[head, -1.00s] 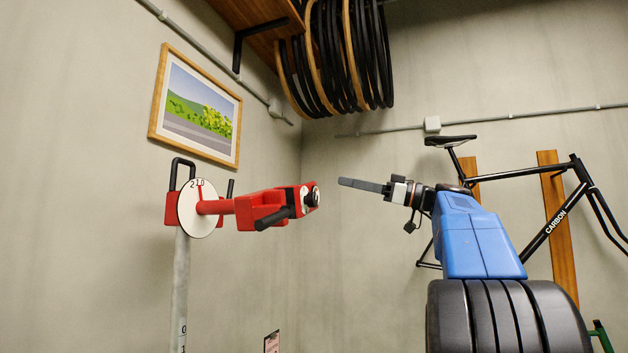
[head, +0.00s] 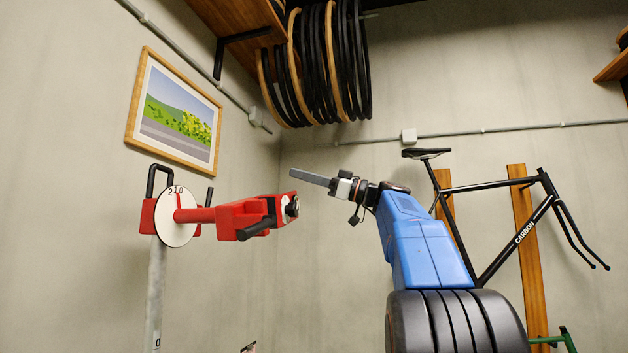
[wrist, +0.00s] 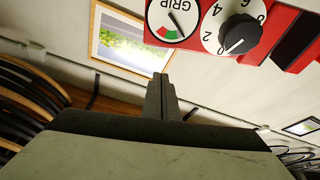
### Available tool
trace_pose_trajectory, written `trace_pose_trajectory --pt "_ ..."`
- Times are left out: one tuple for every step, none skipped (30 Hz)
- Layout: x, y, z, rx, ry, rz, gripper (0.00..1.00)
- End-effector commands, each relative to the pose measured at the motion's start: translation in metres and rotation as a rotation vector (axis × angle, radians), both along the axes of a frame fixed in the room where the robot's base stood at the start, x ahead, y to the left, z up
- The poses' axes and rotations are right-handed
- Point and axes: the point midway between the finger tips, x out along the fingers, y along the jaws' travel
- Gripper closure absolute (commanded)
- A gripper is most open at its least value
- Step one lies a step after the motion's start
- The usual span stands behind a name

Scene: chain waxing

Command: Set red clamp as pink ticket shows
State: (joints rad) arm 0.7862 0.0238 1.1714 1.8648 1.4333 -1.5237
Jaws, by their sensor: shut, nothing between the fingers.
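The red clamp (head: 240,217) sticks out to the right from a white disc (head: 172,232) numbered 2, 1, 0 in the head view. Its end carries a dark knob and a black lever (head: 257,228). In the wrist view its red face shows upside down, with a GRIP gauge (wrist: 165,14) and a black knob (wrist: 240,36) on a numbered dial; its white mark points near 0. My gripper (head: 294,174) is shut and empty, just above the clamp's knob end in the head view; the shut fingers also show in the wrist view (wrist: 161,80). Only the tip of a card, perhaps the pink ticket (head: 249,347), shows.
A grey post (head: 156,300) stands below the disc. A framed picture (head: 175,112) hangs on the left wall. Wheels (head: 318,65) hang from a wooden shelf above. A black bike frame (head: 490,188) stands at the right. Open air surrounds the clamp's end.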

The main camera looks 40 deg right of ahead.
Motion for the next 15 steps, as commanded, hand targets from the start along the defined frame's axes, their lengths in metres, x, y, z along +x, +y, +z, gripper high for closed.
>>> trace_pose_trajectory --pt "0.003 0.003 -0.001 0.0 0.001 0.002 1.0" --pt "0.004 0.001 -0.006 0.001 0.003 0.001 1.0" --pt "0.004 -0.001 -0.011 0.002 0.003 0.0 1.0" --pt "0.004 -0.002 -0.014 0.002 0.001 0.0 1.0" --pt "0.005 -0.002 -0.017 0.002 0.002 0.0 1.0" --pt "0.006 -0.003 -0.021 0.002 0.002 0.0 1.0" --pt "0.006 -0.004 -0.024 0.001 0.001 0.001 1.0" --pt "0.006 -0.005 -0.026 0.001 0.001 0.0 1.0" --pt "0.007 -0.005 -0.03 0.0 0.001 0.0 1.0" --pt "0.007 -0.006 -0.032 0.001 0.002 0.0 1.0" --pt "0.008 -0.006 -0.033 0.001 0.001 0.002 1.0" --pt "0.008 -0.006 -0.035 0.0 0.001 0.001 1.0" --pt "0.008 -0.007 -0.036 0.0 0.001 0.001 1.0" --pt "0.008 -0.007 -0.037 0.0 0.0 0.001 1.0" --pt "0.008 -0.007 -0.037 0.0 0.0 0.001 1.0"
